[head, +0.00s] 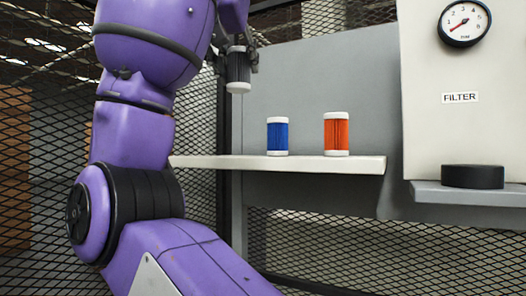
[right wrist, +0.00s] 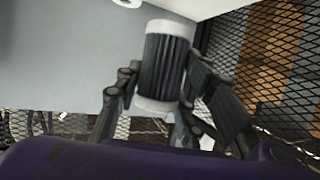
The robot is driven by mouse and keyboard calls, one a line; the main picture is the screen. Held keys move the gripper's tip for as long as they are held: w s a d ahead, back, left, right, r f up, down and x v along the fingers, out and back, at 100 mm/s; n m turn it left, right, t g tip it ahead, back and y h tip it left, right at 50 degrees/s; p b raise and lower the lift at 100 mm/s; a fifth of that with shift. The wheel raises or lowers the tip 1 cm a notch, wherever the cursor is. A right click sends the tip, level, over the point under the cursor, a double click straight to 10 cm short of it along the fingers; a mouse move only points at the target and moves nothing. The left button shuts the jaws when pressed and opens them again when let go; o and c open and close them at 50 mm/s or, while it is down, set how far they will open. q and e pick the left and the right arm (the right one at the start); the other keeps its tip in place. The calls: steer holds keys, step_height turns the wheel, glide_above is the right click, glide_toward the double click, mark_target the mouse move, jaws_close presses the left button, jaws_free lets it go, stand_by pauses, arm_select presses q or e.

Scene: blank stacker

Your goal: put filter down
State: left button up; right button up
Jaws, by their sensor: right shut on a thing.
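My right gripper (head: 240,56) is shut on a dark pleated filter (head: 238,86) with white end caps. It holds the filter upright, above and apart from the left end of the pale shelf (head: 215,163). In the right wrist view the same filter (right wrist: 166,62) stands between the dark finger links. A blue filter (head: 278,137) and an orange filter (head: 336,133), both with white caps, stand upright on the shelf's middle and right parts. My left gripper is out of view.
The shelf's left part, beside the blue filter, is bare. At right a pale housing carries a gauge (head: 464,22) and a FILTER label (head: 460,98). A black round piece (head: 472,177) sits on the grey ledge (head: 450,194) below it. Wire mesh stands behind.

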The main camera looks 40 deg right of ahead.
steer(key=w+d+f, duration=0.1)
steer(key=w+f, duration=0.2)
steer(key=w, duration=0.1)
steer(key=w+d+f, duration=0.1)
steer(key=w+f, duration=0.2)
steer(key=w, duration=0.1)
steer(key=w+d+f, duration=0.2)
steer(key=w+f, duration=0.1)
steer(key=w, duration=0.1)
steer(key=shift+w+f, duration=0.15)
steer(key=shift+f, duration=0.8)
steer(key=shift+w+f, duration=0.1)
steer(key=shift+f, duration=0.8)
steer(key=shift+s, duration=0.1)
steer(key=shift+f, duration=0.15)
steer(key=o, duration=1.2)
steer(key=shift+o, duration=0.2)
